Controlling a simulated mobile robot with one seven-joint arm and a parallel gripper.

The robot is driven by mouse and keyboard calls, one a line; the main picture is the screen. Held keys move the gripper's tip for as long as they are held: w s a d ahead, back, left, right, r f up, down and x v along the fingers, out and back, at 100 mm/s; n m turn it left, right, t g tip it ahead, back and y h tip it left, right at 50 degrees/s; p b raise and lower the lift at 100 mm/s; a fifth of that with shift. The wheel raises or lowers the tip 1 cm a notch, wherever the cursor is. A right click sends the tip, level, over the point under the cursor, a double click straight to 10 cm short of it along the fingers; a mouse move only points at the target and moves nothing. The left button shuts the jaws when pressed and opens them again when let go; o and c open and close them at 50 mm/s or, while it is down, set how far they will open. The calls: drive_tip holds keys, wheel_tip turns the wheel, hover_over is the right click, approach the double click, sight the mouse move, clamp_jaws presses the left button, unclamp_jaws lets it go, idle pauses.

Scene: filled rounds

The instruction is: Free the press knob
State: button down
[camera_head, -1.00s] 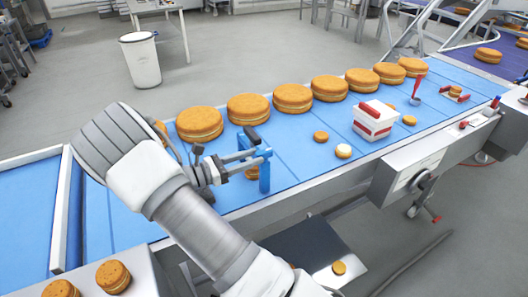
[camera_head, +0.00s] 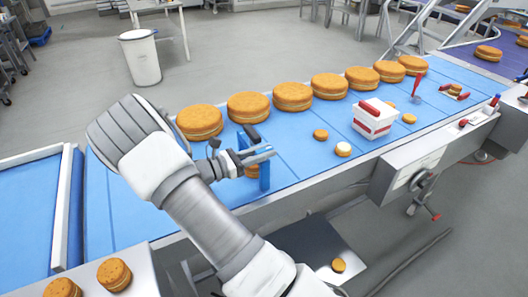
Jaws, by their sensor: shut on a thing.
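A small blue press (camera_head: 264,175) stands upright on the blue conveyor, left of the middle. A black knob or handle (camera_head: 251,133) shows at its top. A small orange-brown filled round (camera_head: 250,171) is at the press, partly hidden by my gripper and the blue frame. My gripper (camera_head: 258,156) reaches in from the left, its dark fingers level with the press frame and below the black top. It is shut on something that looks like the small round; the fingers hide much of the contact.
Several large filled rounds (camera_head: 248,107) line the conveyor's far side. A white box with red parts (camera_head: 374,119) and small rounds (camera_head: 343,149) are to the right. A red-topped tool (camera_head: 417,87) stands farther right. Clear blue belt (camera_head: 300,160) lies right of the press.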

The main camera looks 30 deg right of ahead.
drive_tip(key=shift+r+n+t+p, duration=0.15)
drive_tip(key=shift+n+t+p, duration=0.3)
drive_tip(key=shift+n+t, duration=0.5)
drive_tip(key=shift+n+t+y, duration=0.4)
drive_tip(key=shift+n+t, duration=0.3)
drive_tip(key=shift+t, duration=0.6)
drive_tip(key=shift+n+t+y, duration=0.4)
drive_tip(key=shift+n+t, duration=0.25)
drive_tip(key=shift+t, duration=0.6)
drive_tip(key=c, duration=1)
unclamp_jaws()
drive_tip(key=b+v, duration=0.1)
drive_tip(key=v, duration=1.6)
drive_tip(key=shift+a, duration=0.25)
drive_tip(key=shift+s, duration=0.1)
